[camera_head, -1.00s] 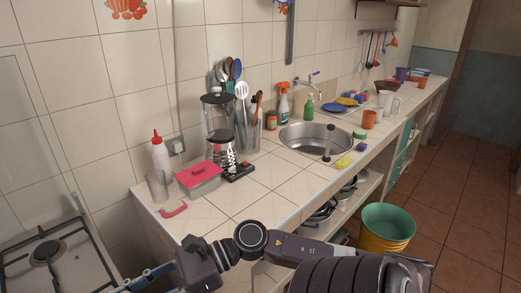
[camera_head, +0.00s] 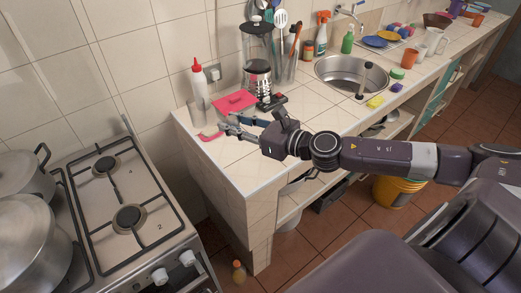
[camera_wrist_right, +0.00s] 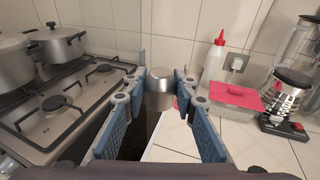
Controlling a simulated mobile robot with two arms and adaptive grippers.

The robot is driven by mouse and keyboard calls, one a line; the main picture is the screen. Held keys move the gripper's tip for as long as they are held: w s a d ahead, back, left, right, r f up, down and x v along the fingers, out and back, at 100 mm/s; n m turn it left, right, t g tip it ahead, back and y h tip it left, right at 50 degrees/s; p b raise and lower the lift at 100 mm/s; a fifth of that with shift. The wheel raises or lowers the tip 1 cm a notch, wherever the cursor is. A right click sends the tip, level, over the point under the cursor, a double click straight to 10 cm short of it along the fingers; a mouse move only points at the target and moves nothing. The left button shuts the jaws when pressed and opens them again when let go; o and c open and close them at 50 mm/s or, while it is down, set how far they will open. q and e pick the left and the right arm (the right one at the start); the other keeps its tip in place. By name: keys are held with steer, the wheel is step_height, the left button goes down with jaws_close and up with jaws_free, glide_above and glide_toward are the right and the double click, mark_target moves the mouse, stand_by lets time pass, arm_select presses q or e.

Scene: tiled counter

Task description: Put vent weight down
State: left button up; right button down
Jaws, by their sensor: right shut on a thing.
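My right gripper (camera_head: 224,126) reaches in from the right over the near left corner of the counter. In the right wrist view its two blue-padded fingers (camera_wrist_right: 161,88) stand apart on either side of a grey cylinder (camera_wrist_right: 160,92). I cannot tell for sure whether this is the vent weight in the grip or the glass behind it. The hold itself is not clear in the head view. My left gripper is not in view.
A clear glass (camera_head: 200,111), a white bottle with red cap (camera_head: 197,78) and a pink-lidded box (camera_head: 235,102) stand close to the gripper. A stove (camera_head: 125,205) with large pots (camera_head: 35,235) is at left, across a gap. The counter (camera_head: 310,110) is partly clear.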

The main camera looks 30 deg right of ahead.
steer(key=w+d+m+t+h+p, duration=0.1)
steer(key=w+d+m+h+p, duration=0.25)
steer(key=d, duration=0.65)
steer(key=shift+h, duration=0.85)
steer(key=f+b, duration=0.1)
steer(key=f, duration=0.3)
steer(key=f+b, duration=0.2)
steer(key=f, duration=0.3)
steer(key=f+b, duration=0.1)
steer(key=f, duration=0.3)
steer(key=shift+s+d+f, duration=0.25)
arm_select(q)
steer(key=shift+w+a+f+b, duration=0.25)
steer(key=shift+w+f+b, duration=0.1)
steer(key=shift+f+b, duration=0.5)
arm_select(e)
steer(key=shift+f, duration=2.65)
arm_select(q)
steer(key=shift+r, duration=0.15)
arm_select(e)
steer(key=shift+f+b, duration=0.2)
steer(key=shift+b, duration=0.2)
steer(key=c, duration=1.6)
jaws_free()
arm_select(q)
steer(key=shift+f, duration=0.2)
arm_select(e)
steer(key=shift+r, duration=0.1)
